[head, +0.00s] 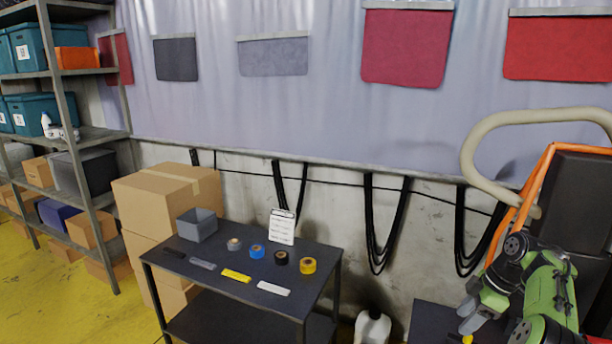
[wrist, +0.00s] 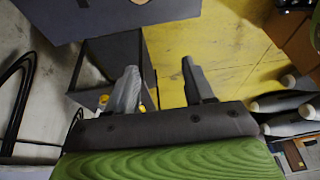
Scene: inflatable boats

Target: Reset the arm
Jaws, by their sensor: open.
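My arm, green and grey, shows at the lower right of the head view. My gripper (head: 470,318) hangs there over a dark surface (head: 428,322), its tips partly lost near the bottom edge. In the wrist view my gripper (wrist: 159,70) has its two fingers spread apart, with nothing between them but yellow floor (wrist: 168,90) beyond.
A dark table (head: 212,272) holds a grey bin (head: 197,224), a white sign (head: 282,227), several tape rolls (head: 257,251) and several flat strips (head: 236,275). Cardboard boxes (head: 165,200) and a shelf rack (head: 78,150) stand left. An orange-framed dark object (head: 575,200) stands behind my arm.

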